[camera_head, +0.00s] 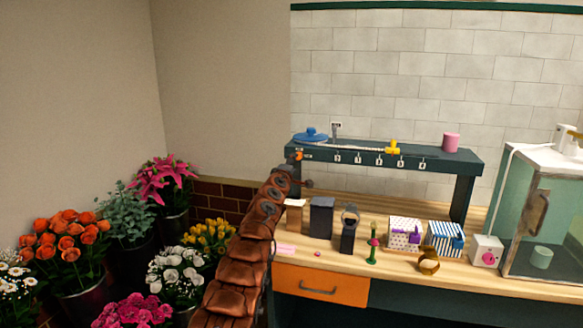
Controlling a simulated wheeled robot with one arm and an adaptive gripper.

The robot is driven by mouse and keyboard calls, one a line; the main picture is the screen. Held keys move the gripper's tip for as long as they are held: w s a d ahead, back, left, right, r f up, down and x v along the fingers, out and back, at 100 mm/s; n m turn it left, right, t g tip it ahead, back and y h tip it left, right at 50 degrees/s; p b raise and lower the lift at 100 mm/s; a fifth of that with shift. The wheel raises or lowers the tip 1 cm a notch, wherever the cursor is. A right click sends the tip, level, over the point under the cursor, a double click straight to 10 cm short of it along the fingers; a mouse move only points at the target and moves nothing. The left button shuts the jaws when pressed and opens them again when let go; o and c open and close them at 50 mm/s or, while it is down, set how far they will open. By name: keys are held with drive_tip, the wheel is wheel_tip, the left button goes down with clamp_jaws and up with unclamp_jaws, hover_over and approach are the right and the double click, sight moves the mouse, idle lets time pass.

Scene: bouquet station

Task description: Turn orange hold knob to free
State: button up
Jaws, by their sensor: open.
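A small orange knob (298,156) sits at the left end of the front face of a dark raised shelf (450,163). Marks beside it are too small to read. My brown segmented arm reaches up from the bottom of the picture. My gripper (305,183) is at its far end, just below the knob in the picture, and looks small and dark there. It is open, and nothing shows in it. I cannot tell how far it is from the knob in depth, or which way the knob points.
The shelf carries a blue lidded dish (310,135), a yellow piece (393,147) and a pink cup (450,142). Numbered hooks line its front. Dark holders, patterned boxes and a glass cabinet (545,215) stand on the wooden counter. Flower buckets crowd the left.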

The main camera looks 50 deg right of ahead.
drive_tip(key=shift+s+a+f, duration=0.1)
drive_tip(key=shift+s+a, duration=0.05)
drive_tip(key=shift+a, duration=0.2)
idle(0.6)
